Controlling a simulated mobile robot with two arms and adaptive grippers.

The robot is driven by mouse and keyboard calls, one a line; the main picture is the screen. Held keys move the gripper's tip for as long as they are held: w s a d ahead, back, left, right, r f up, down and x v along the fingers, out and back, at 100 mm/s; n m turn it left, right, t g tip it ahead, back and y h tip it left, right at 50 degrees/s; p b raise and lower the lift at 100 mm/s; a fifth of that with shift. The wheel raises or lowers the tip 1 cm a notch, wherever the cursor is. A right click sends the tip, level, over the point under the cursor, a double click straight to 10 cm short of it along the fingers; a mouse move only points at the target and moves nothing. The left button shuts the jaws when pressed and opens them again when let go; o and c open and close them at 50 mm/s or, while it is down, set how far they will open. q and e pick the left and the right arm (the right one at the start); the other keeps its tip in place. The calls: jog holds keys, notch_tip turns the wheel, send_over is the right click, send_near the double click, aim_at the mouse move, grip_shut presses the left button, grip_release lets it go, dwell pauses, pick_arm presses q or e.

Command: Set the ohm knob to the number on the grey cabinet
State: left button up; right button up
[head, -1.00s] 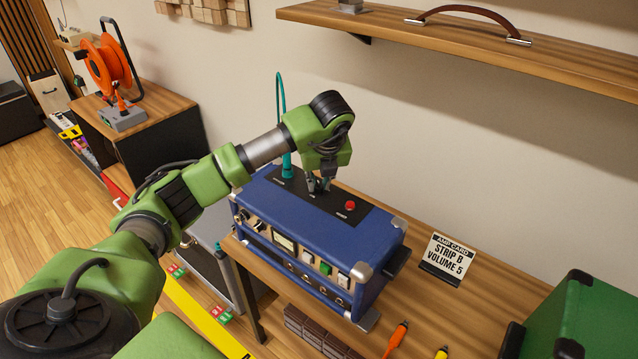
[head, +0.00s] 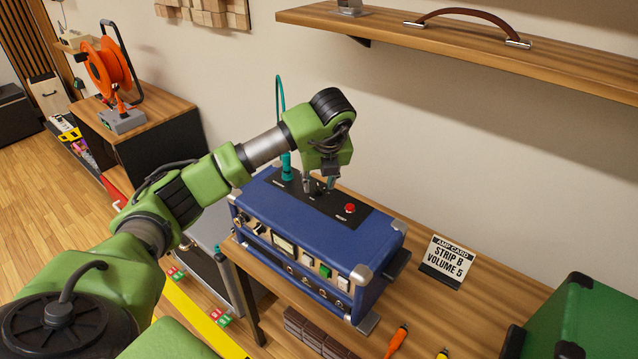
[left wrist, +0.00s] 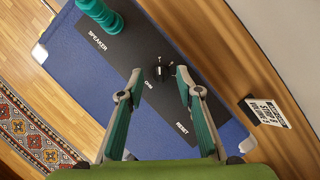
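The ohm knob (left wrist: 165,75) is a small dark knob with a light mark, on the black top panel (left wrist: 150,45) of the blue amp (head: 310,235). "OHM" is printed beside it. My left gripper (head: 319,184) points down at the panel. In the left wrist view the left gripper (left wrist: 160,73) is open, with one fingertip on either side of the knob; I cannot tell whether either touches it. A grey cabinet (head: 222,265) stands low left of the bench, partly hidden by my arm; no number on it is readable. My right gripper is out of view.
A teal plug (head: 287,166) with a cable stands in the speaker socket, left of the knob. A red reset button (head: 350,208) is to its right. An amp card (head: 447,262) reads "STRIP B VOLUME 5". A wooden shelf (head: 480,45) overhangs behind.

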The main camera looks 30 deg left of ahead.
pick_arm(q)
jog(key=v, duration=1.1)
jog(key=shift+f, duration=0.15)
